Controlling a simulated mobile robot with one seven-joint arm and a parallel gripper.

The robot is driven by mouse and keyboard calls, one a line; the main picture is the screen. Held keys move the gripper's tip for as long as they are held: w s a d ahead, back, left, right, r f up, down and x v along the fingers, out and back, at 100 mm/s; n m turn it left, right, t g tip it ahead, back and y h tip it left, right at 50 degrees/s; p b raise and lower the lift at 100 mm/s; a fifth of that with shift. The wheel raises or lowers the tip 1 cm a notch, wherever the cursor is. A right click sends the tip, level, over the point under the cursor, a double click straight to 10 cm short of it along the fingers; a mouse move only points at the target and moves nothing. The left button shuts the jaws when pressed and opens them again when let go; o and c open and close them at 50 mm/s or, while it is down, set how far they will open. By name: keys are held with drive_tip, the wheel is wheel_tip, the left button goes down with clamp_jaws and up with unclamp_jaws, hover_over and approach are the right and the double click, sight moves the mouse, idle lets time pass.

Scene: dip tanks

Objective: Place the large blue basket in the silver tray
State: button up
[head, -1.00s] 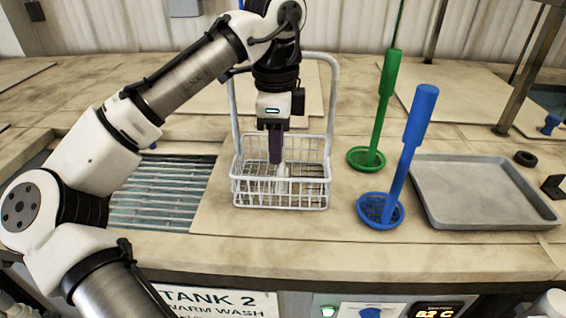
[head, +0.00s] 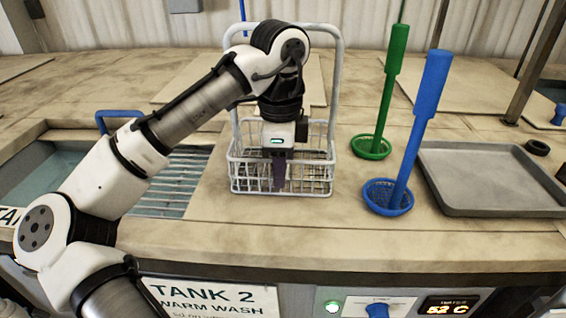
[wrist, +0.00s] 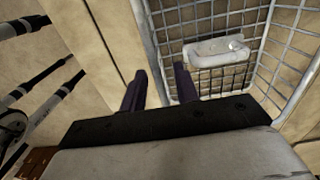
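The large blue basket (head: 388,197) is a round mesh dipper with a long upright blue handle (head: 428,95). It rests on the worktop in the head view, leaning slightly right. The silver tray (head: 490,180) lies flat to its right and looks empty. My gripper (head: 280,186) is well left of the blue basket, at the front of a white wire basket (head: 318,178). In the wrist view my gripper (wrist: 160,85) has its fingers apart, with the wire basket's rim seeming to run between them. The blue basket is not in the wrist view.
A green dipper (head: 371,147) stands behind the blue basket. The white basket's tall handle (head: 338,80) rises beside my arm. A small white object (wrist: 215,50) lies inside that basket. An open tank (head: 50,170) is at left. A dark ring (head: 537,147) lies behind the tray.

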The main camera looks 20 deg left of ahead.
drive_tip(key=shift+f+b, duration=0.55)
drive_tip(key=shift+f, duration=0.35)
drive_tip(key=shift+r, duration=0.15)
clamp_jaws()
